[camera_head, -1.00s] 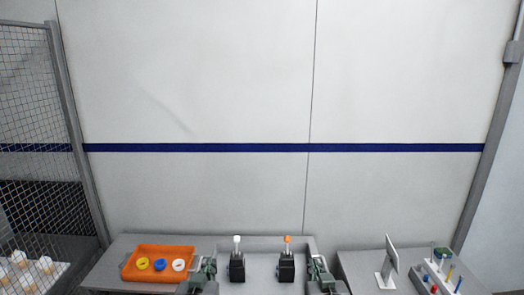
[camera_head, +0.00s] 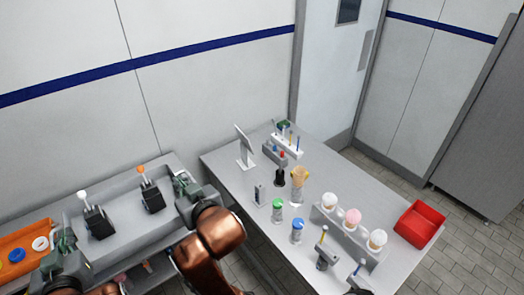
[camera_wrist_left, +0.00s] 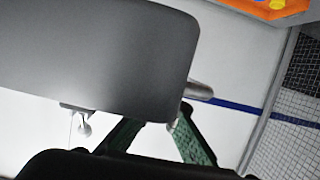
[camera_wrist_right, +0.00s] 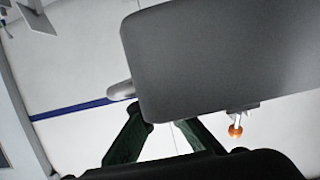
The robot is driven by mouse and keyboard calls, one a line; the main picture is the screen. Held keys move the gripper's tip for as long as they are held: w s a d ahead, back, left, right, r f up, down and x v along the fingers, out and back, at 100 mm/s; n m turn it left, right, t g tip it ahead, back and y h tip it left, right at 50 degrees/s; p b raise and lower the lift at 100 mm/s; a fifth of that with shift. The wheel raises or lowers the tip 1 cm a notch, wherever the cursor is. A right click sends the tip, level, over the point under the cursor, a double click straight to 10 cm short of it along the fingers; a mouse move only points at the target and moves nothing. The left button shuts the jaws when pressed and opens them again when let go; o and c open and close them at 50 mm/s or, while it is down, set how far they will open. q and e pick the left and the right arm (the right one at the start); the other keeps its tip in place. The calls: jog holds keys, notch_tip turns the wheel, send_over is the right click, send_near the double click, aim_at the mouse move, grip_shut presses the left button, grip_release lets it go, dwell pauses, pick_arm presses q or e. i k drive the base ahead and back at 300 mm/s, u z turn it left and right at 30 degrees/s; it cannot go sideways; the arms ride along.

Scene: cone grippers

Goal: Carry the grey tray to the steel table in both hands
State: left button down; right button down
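The grey tray (camera_head: 124,218) is at the lower left of the head view, level as far as I can see. It carries two black blocks, one with a white knob (camera_head: 82,196), one with an orange knob (camera_head: 140,170). My left gripper (camera_head: 64,242) is at its left end and my right gripper (camera_head: 183,188) at its right end. In both wrist views the green fingers slant together at the tray's ends; the tray wall (camera_wrist_left: 100,50) (camera_wrist_right: 220,55) hides their tips. The steel table (camera_head: 222,168) stands to the right of the tray.
An orange tray (camera_head: 40,228) lies left of the grey tray. A door (camera_head: 335,75) stands behind.

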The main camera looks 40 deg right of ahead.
aim_at(359, 200)
jog(key=u, duration=1.8)
jog(key=k, duration=2.6)
jog(key=u, duration=1.3)
jog(key=k, duration=1.2)
